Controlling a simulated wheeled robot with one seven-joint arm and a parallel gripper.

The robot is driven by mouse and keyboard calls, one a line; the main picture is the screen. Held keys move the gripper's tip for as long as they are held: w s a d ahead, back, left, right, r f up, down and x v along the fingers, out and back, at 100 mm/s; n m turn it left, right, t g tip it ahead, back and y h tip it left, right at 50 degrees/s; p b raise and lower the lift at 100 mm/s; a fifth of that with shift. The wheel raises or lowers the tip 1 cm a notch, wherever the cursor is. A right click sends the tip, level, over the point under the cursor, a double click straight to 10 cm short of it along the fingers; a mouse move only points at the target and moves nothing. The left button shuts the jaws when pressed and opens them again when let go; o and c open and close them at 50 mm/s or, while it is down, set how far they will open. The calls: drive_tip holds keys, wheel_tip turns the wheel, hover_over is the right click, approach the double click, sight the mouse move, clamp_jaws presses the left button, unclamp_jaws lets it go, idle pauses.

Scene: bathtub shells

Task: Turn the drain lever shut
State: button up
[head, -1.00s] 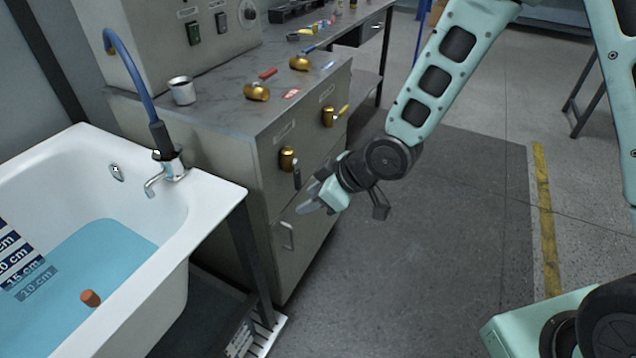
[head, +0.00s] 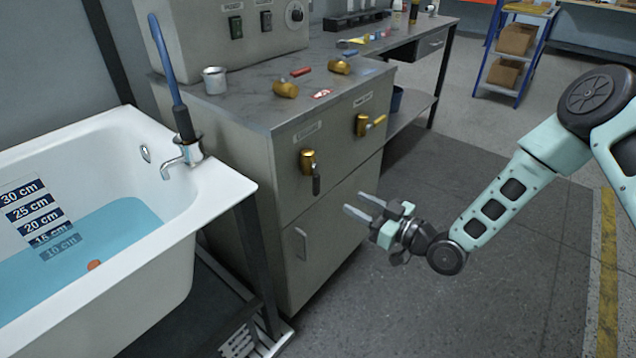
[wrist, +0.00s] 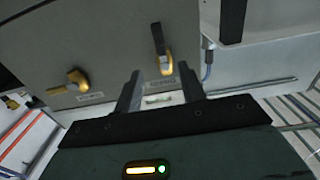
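Two brass valves are on the grey cabinet's front. One valve (head: 308,161) has a black lever (head: 316,184) hanging straight down; the other (head: 362,125) has a yellow lever (head: 376,122) pointing right. Their labels are too small to read, so I cannot tell which is the drain. My gripper (head: 355,204) is open and empty, in front of the cabinet, right of and below the black lever, touching neither valve. The wrist view looks upside down: the black lever (wrist: 158,38) shows beyond and between the fingers (wrist: 160,92), the yellow one (wrist: 76,76) to the left.
A white bathtub (head: 215,190) with blue water, a depth scale and an orange-brown plug-like piece stands left. The cabinet top (head: 250,100) holds a metal cup (head: 214,80) and more brass valves. The floor to the right is open.

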sight(318, 183)
drive_tip(key=x, duration=1.3)
drive_tip(key=shift+a, duration=0.1)
clamp_jaws()
